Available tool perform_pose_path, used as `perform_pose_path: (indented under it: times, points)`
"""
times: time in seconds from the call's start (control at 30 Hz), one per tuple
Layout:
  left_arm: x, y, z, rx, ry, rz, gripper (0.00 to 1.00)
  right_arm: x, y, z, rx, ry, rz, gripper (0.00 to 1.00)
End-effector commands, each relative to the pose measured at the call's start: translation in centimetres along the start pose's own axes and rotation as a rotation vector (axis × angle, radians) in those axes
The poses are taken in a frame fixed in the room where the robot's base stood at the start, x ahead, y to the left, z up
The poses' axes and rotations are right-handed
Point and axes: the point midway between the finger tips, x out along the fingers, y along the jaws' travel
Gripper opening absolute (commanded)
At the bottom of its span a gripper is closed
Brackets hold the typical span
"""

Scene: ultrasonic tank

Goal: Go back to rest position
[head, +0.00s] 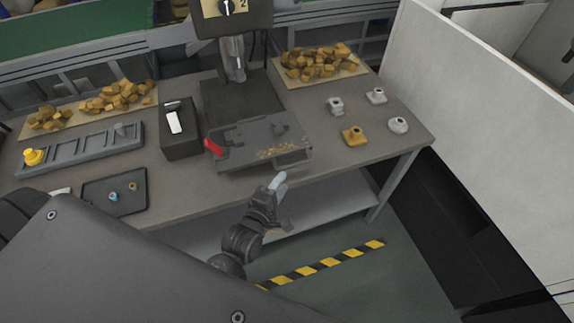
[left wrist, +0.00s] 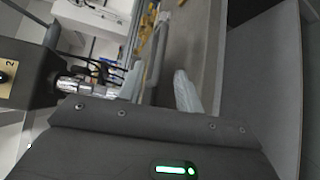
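My left gripper (head: 277,183) is in front of the table's front edge in the head view, below the grey tray with the red handle (head: 213,147). In the left wrist view its two pale fingers (left wrist: 158,88) stand apart with nothing between them. It touches nothing that I can see. My right gripper is in neither view.
The grey tray (head: 232,158) lies near the front edge of the table (head: 350,173). Striped floor tape (head: 330,262) lies below.

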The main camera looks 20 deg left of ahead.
Motion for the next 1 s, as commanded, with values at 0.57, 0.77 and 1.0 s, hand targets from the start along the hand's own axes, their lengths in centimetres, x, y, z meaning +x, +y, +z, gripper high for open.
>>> perform_pose_path:
  times: [0.57, 0.77, 1.0]
  points:
    - [-0.4, -10.5, 0.3, 0.555, -0.067, -0.206, 0.35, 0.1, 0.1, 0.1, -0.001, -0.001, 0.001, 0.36]
    - [-4.5, -25.9, 0.0, 0.968, -0.285, -0.472, 0.35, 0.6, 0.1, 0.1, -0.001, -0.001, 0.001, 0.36]
    - [-15.2, -42.0, -3.4, 1.355, -0.667, -0.748, 0.35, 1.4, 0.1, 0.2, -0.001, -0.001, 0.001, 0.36]
